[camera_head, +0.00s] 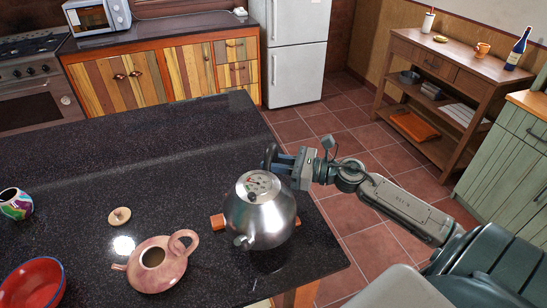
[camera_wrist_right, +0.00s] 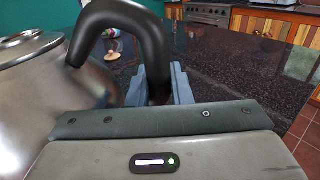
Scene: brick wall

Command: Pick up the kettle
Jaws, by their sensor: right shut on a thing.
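The silver metal kettle (camera_head: 258,217) is near the right edge of the dark speckled counter (camera_head: 160,175), above a wooden trivet (camera_head: 217,221). I cannot tell whether it touches the trivet. Its spout points toward the front. My right gripper (camera_head: 273,158) comes in from the right and is shut on the kettle's black handle. In the right wrist view the handle (camera_wrist_right: 122,14) arches down between the grey-blue fingers (camera_wrist_right: 160,85), and the kettle body (camera_wrist_right: 35,95) fills the left side. My left gripper is in neither view.
A pinkish teapot (camera_head: 165,270) without a lid stands left of the kettle, with a small round lid (camera_head: 119,216) behind it. A red bowl (camera_head: 35,285) and a colourful cup (camera_head: 15,203) are at far left. The counter behind the kettle is clear.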

